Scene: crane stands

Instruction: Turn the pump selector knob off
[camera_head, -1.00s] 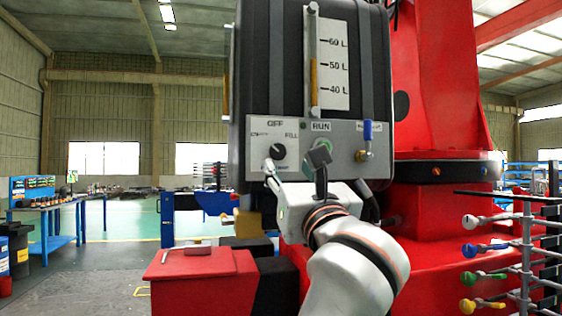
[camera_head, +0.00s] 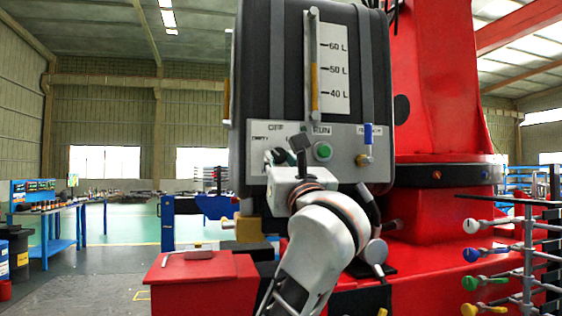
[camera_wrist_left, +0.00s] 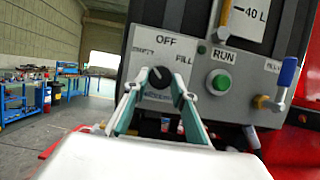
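The pump selector knob (camera_wrist_left: 159,77) is a black round dial on a grey panel (camera_head: 341,149) at the front of a black tank. OFF is printed above it, EMPTY to the left and FILL to the right; the label below is unclear. Its white mark seems to point up and slightly left. My left gripper (camera_wrist_left: 157,85) is open, one finger on each side of the knob. I cannot tell whether they touch it. In the head view my left gripper (camera_head: 281,160) covers most of the knob. My right gripper is out of view.
A green RUN button (camera_wrist_left: 221,82) sits right of the knob. A valve with a blue lever (camera_head: 368,134) sticks out farther right. A red box (camera_head: 203,276) stands lower left. A rack with coloured handles (camera_head: 527,240) stands at the right.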

